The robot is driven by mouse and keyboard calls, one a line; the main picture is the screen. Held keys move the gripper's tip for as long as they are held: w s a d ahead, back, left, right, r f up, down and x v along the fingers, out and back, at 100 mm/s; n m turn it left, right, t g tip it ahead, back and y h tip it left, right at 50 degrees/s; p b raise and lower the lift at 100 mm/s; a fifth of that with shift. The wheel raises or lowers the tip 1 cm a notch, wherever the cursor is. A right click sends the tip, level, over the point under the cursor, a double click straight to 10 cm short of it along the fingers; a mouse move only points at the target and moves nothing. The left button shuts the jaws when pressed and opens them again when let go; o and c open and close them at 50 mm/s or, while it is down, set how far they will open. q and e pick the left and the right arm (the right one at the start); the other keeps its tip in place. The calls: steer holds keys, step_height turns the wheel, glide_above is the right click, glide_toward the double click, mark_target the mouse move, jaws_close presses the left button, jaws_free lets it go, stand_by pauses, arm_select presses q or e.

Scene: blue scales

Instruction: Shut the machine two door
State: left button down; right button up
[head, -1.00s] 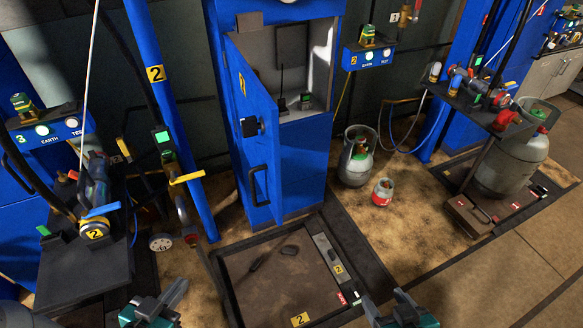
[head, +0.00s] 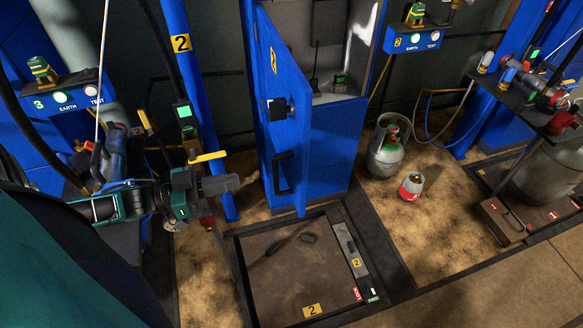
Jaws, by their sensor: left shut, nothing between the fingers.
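The machine two door (head: 294,150) is a tall blue panel with a yellow "2" label, a black latch (head: 279,107) and a black handle (head: 283,172). It stands open, swung outward from the blue cabinet (head: 337,140), whose grey inside shows above. My left gripper (head: 246,181) reaches in from the left with its fingers shut and empty. In the picture its tips are just left of the door's lower part, near the handle; I see no clear contact. My right gripper is out of view.
A floor tray (head: 275,290) with dark items lies in front of the cabinet. A blue post (head: 182,85) and a yellow-handled valve (head: 207,157) are near my left arm. A gas cylinder (head: 385,155) and a small red-and-grey canister (head: 411,187) stand to the right.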

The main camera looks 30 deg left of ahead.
mark_target(298, 167)
arm_select(q)
steer(key=x, duration=1.2)
steer(key=shift+w+d, duration=0.1)
steer(key=shift+d, duration=0.15)
steer(key=shift+w, duration=0.1)
